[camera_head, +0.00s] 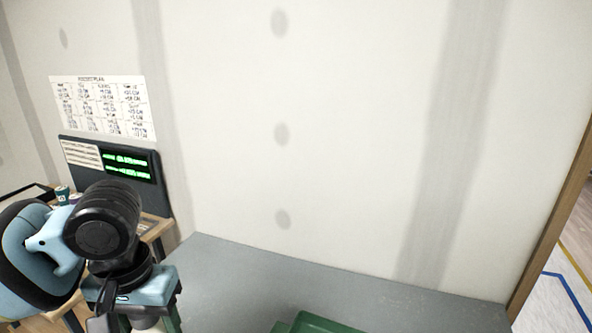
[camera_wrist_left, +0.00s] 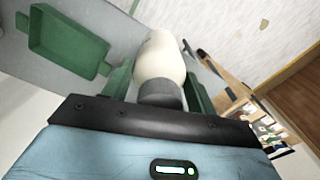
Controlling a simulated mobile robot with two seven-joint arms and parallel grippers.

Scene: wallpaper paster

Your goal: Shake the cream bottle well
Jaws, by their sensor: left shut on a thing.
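The cream bottle (camera_wrist_left: 160,58) has a pale rounded body and a dark grey end (camera_wrist_left: 160,94). In the left wrist view it sits between the two green fingers of my left gripper (camera_wrist_left: 159,84), which is shut on it. In the head view the left gripper is at the lower left, at the bottom edge, and its fingers are mostly cut off. The bottle can hardly be made out there. My right gripper is in neither view.
A green tray (camera_head: 318,323) lies on the grey surface (camera_head: 400,310) and also shows in the left wrist view (camera_wrist_left: 66,44). A dark display panel (camera_head: 118,161) and a wooden desk stand at the left. The bare wall is behind.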

